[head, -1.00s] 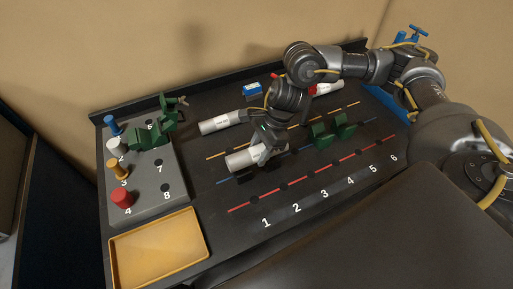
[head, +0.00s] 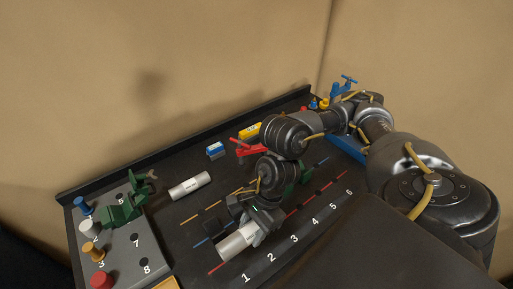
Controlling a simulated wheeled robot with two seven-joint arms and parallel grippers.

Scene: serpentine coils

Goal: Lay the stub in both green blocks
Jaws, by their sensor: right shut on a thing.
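My right gripper (head: 262,228) is shut on a white stub (head: 238,244) near its right end. The stub lies level, over the left end of the red line near the number 1. I cannot tell how far it is above the board. The green blocks (head: 303,172) are behind my right wrist and mostly hidden, farther back and to the right of the stub. My left gripper is out of view.
A second white cylinder (head: 190,186) lies behind. A grey peg panel (head: 148,240) with coloured pegs and a green clamp (head: 122,212) is at left. A blue-white block (head: 215,150), a red part (head: 250,148) and a yellow block (head: 249,132) are at the back.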

